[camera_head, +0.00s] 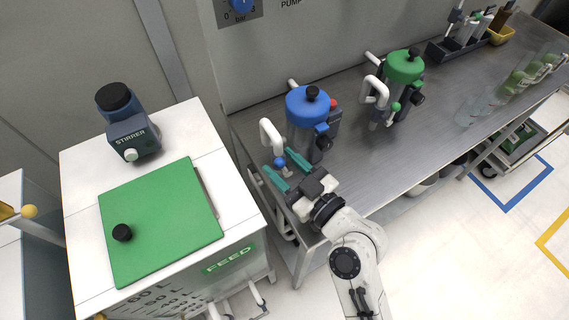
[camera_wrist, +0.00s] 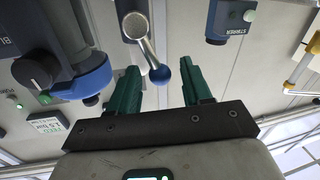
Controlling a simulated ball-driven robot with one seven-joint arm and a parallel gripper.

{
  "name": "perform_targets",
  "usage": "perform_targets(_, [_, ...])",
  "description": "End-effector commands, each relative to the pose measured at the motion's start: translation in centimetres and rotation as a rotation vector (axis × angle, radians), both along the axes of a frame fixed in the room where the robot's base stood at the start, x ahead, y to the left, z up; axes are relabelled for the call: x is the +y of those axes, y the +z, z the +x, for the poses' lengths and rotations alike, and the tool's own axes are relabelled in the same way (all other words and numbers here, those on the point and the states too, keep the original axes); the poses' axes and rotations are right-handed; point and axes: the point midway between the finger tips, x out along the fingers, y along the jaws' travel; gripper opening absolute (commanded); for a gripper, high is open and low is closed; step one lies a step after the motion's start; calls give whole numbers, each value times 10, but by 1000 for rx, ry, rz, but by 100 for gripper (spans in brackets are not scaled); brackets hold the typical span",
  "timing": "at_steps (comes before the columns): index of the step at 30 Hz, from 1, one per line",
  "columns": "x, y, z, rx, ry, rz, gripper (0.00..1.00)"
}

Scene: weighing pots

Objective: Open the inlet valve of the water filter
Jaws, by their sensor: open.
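A filter vessel with a blue lid (camera_head: 309,104) and grey body stands on the steel bench, with a white pipe (camera_head: 268,136) at its left. A lever with a blue ball end (camera_head: 280,162) sits below that pipe. In the wrist view the metal lever (camera_wrist: 146,46) slants down to its blue ball (camera_wrist: 161,74). My gripper (camera_head: 277,161) is open around the ball, with one green finger on each side. In the wrist view there are visible gaps between ball and fingers. Whether the ball lies fully at fingertip depth I cannot tell.
A similar vessel with a green lid (camera_head: 403,68) and a green-knobbed valve (camera_head: 396,106) stands to the right. A white cabinet with a green lid (camera_head: 160,220) and a stirrer (camera_head: 131,125) are at the left. The bench (camera_head: 365,165) is clear in front of the vessels.

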Motion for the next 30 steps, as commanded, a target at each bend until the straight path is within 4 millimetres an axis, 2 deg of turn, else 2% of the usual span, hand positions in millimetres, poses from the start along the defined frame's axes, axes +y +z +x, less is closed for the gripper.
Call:
perform_targets(3, [0,0,0,0,0,0,47])
perform_targets(18, [0,0,0,1,0,-1,0])
perform_targets(24, [-2,-2,1,14,0,21,0])
perform_targets(30, [-10,-4,6,108,-2,162,0])
